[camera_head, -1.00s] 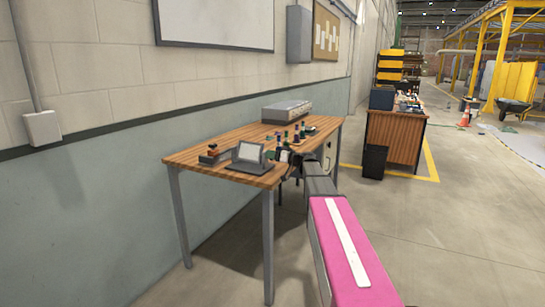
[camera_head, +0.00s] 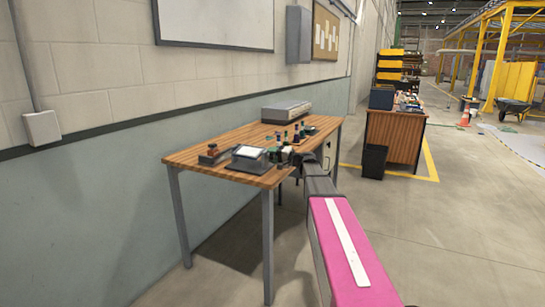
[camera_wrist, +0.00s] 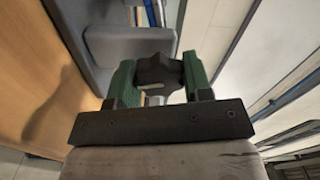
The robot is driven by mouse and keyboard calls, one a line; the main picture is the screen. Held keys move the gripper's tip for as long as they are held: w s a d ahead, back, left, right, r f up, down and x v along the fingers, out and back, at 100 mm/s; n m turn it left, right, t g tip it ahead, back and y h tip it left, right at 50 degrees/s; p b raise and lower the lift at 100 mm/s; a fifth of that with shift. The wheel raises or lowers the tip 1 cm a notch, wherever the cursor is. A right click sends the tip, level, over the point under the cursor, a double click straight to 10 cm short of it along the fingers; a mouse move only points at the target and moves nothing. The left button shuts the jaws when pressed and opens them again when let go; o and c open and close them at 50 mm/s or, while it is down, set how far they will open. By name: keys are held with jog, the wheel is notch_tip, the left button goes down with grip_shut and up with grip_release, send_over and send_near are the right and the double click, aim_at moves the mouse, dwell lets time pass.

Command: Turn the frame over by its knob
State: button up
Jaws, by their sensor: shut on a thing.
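The frame (camera_head: 249,152), with a pale panel and a dark border, sits near the front right corner of the wooden table (camera_head: 205,160) and now lies nearly flat, low over its dark base. My gripper (camera_head: 284,158) is at its right side, small and partly hidden by my arm in the head view. In the wrist view my gripper (camera_wrist: 158,82) has its two green fingers shut on a black lobed knob (camera_wrist: 160,68). A grey panel (camera_wrist: 115,45) lies just beyond the knob; I cannot tell which part of the device it is.
A small dark block with a red-brown top (camera_head: 212,150) stands left of the frame. Several small bottles (camera_head: 297,134) stand behind it, and a grey box (camera_head: 286,111) is at the table's back.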

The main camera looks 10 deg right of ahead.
jog(key=shift+f+m, duration=0.1)
jog(key=shift+m, duration=1.2)
jog(key=o, duration=0.9)
jog(key=v, duration=1.1)
